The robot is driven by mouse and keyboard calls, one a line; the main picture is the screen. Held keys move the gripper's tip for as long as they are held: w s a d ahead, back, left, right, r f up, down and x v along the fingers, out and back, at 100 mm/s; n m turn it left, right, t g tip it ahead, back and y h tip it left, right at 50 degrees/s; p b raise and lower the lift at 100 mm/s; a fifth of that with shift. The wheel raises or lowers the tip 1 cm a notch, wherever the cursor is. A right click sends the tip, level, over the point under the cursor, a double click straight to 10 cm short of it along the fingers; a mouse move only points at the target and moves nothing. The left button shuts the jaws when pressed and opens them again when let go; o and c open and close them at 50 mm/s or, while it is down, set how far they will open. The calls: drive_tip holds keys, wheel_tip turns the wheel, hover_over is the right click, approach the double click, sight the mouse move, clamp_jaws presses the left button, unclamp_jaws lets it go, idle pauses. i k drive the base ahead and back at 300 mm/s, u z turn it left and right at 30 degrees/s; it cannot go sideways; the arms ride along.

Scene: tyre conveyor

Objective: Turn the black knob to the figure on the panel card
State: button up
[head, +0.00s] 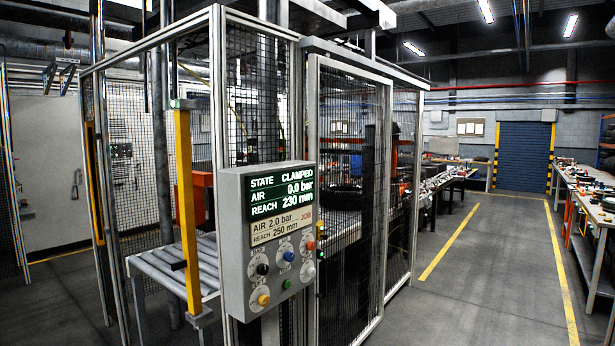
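A grey control panel (233,250) is mounted on the front corner of a mesh cage. Its green-lit display (282,190) reads STATE CLAMPED, AIR 0.0 bar, REACH 230 mm. The card (284,226) under it reads AIR 2.0 bar and REACH 250 mm, with JOB in red. The black knob (262,269) is at the left of the panel's lower half, on a pale round dial. The dial's marks and the knob's pointer are too small to read. A blue knob (289,256) is to its right and a yellow knob (263,300) below it. My gripper is not in view.
The floor (490,280) farther right is clear, before cluttered benches.

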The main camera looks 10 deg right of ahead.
sight(263, 268)
drive_tip(key=u, duration=0.05)
drive_tip(key=i, duration=1)
drive_tip(key=z, duration=0.05)
